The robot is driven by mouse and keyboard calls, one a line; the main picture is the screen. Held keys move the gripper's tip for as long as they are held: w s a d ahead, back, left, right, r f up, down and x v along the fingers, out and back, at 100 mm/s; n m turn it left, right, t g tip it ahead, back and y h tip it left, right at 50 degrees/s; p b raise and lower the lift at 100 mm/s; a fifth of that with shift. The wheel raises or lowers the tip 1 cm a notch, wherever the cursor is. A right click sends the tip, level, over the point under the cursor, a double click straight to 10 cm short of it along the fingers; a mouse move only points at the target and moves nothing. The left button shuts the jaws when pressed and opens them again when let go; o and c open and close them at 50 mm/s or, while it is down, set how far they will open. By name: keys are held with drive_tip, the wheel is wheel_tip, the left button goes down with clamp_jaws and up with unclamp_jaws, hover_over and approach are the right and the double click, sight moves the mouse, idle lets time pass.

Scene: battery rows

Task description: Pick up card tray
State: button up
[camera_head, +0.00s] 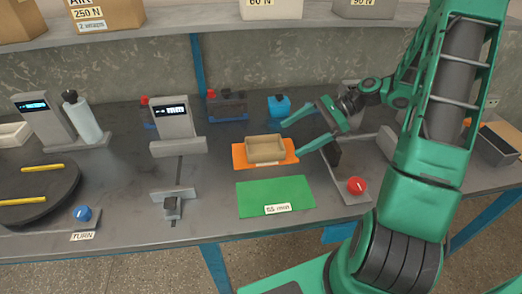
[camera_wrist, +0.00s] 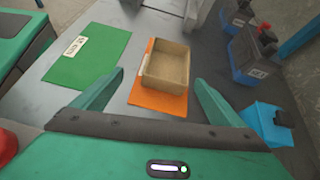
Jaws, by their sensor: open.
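A small tan open-topped tray (camera_head: 265,149), likely the card tray, sits on an orange mat (camera_head: 240,157) in the middle of the bench. In the wrist view the tray (camera_wrist: 168,68) lies ahead of my fingers, on the orange mat (camera_wrist: 158,103), and looks empty. My gripper (camera_head: 292,136) is open, with its fingers apart at the right side of the tray in the head view. In the wrist view my gripper (camera_wrist: 158,93) has one finger on each side of the mat, and nothing is between the fingertips that touches them.
A green mat (camera_head: 275,193) with a label lies in front of the orange one. A blue block (camera_head: 279,105) and dark batteries (camera_head: 227,106) stand behind. A display stand (camera_head: 174,122) is left of the tray, and a red knob (camera_head: 357,185) is at right. A turntable (camera_head: 35,190) is at far left.

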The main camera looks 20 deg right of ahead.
sight(261, 151)
drive_tip(key=shift+w+d+r+m+t+y, duration=0.1)
drive_tip(key=shift+w+r+m+t+y, duration=0.1)
drive_tip(key=shift+w+m+t+y, duration=0.4)
drive_tip(key=shift+w+a+f+y, duration=0.1)
drive_tip(key=shift+w+a+y, duration=0.05)
drive_tip(key=shift+a+y, duration=0.15)
drive_tip(key=x, duration=1.1)
drive_tip(key=shift+a+f, duration=0.1)
drive_tip(key=shift+f, duration=0.15)
drive_tip(key=shift+c, duration=0.3)
drive_tip(key=c, duration=1.1)
